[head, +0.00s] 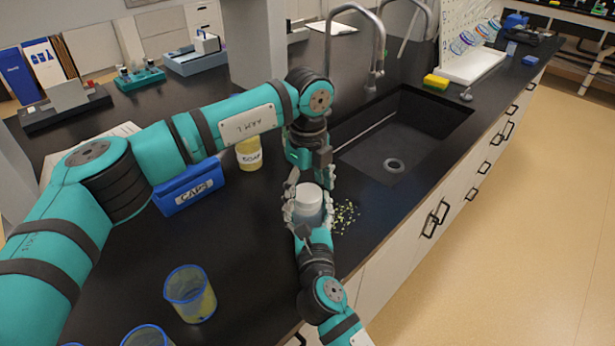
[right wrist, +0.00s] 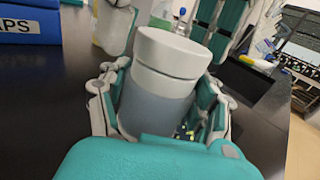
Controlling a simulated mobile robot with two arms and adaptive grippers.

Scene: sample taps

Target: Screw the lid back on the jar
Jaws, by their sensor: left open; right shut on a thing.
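The jar (head: 308,214) stands upright near the counter's front edge, with a grey body and a white lid (head: 309,193) on top. In the right wrist view the grey jar body (right wrist: 155,103) and the wide white lid (right wrist: 172,52) fill the middle. The lid sits on the jar's mouth; I cannot tell how tight it is. My right gripper (head: 307,212) is shut around the jar body from the front. My left gripper (head: 309,184) points down from above, open, its fingers to either side of the lid. I cannot tell whether they touch it.
Small yellow-green bits (head: 345,216) lie right of the jar. A blue CAPS box (head: 189,190) and a SOAP container (head: 249,154) stand to the left. A blue-rimmed beaker (head: 190,293) is nearer. The sink (head: 405,135) lies behind right.

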